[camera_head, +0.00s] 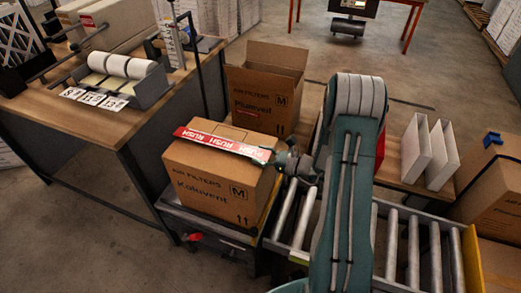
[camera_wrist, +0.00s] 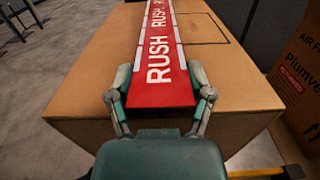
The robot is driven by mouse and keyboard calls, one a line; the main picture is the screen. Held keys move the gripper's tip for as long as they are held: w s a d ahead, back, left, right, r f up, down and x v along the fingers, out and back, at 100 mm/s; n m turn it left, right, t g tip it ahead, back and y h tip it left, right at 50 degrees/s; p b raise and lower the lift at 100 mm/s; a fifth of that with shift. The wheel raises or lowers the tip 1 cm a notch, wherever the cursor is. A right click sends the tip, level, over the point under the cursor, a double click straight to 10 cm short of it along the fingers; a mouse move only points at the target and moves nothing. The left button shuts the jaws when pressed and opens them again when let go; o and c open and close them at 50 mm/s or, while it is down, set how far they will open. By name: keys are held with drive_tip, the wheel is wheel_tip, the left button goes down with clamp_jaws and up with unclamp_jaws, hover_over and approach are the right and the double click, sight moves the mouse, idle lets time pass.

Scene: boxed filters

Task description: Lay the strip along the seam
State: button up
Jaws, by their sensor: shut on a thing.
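The red strip (camera_head: 222,144) with white RUSH lettering runs across the top of a closed cardboard box (camera_head: 208,188) marked Koluvent. My gripper (camera_head: 277,158) is at the strip's right end, beside the box's top right edge. In the wrist view the fingers of my gripper (camera_wrist: 160,98) are shut on the sides of the strip's near end (camera_wrist: 160,75), and the strip runs away from me over the box top (camera_wrist: 100,70). Pale broken lines border the strip on both sides. The seam is not visible beneath it. I cannot tell whether the strip touches the cardboard.
An open Plumvent box (camera_head: 265,95) stands behind the closed one. The roller conveyor (camera_head: 392,250) runs to the right under my arm. White filters (camera_head: 430,152) stand on a wooden surface. A workbench (camera_head: 120,125) with a label roll holder (camera_head: 125,78) is at left.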

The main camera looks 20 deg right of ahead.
drive_tip(key=shift+f, duration=0.1)
drive_tip(key=o, duration=0.7)
idle(0.5)
drive_tip(key=shift+v, duration=4.55)
drive_tip(key=shift+a, duration=0.1)
